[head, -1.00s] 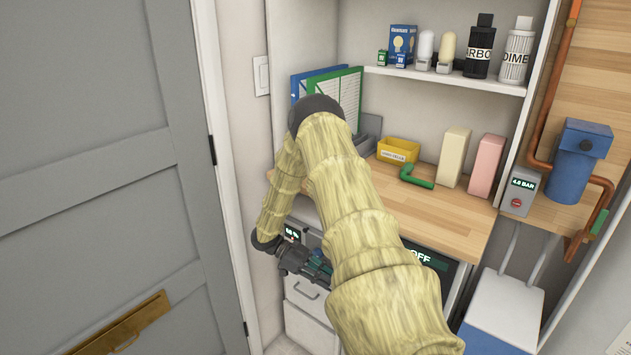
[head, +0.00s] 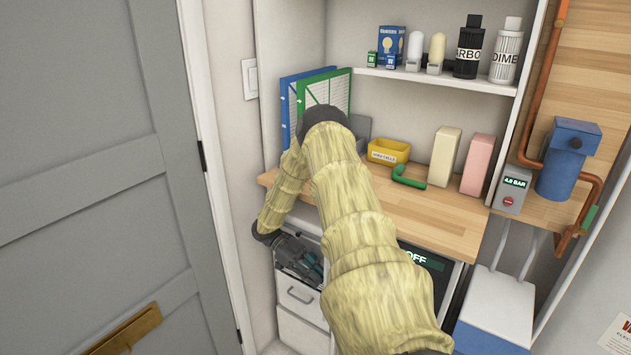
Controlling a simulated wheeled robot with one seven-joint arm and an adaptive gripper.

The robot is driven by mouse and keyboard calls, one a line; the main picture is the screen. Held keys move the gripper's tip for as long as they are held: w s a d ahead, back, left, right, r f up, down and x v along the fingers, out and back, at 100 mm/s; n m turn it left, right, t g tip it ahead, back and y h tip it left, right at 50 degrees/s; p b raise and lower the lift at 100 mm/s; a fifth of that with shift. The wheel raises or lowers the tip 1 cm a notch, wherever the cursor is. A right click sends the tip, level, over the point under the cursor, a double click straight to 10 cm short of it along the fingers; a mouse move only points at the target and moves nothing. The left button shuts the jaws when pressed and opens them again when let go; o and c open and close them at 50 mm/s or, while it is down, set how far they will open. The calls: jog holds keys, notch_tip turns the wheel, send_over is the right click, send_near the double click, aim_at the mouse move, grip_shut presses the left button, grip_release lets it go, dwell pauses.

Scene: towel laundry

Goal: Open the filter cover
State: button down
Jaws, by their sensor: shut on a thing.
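My gripper (head: 312,272) is low under the left end of the wooden counter, in front of the unit there. Its dark fingers are shut, just above a drawer front with a handle (head: 299,294). The filter cover cannot be made out clearly; the thing between the fingers is small, dark and mostly hidden by the gripper. My arm reaches down across the counter and hides part of the unit front.
The wooden counter (head: 442,215) holds a yellow bin (head: 388,150), a green bent pipe (head: 407,178), and a cream box (head: 444,157) and pink box (head: 477,164). A grey door (head: 85,150) stands left.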

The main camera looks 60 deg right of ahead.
jog(key=shift+d+r, duration=0.1)
jog(key=shift+d, duration=0.05)
jog(key=c, duration=1.3)
grip_release()
jog(key=shift+r, duration=0.1)
notch_tip(320, 180, up, 10)
jog(key=shift+f, duration=0.2)
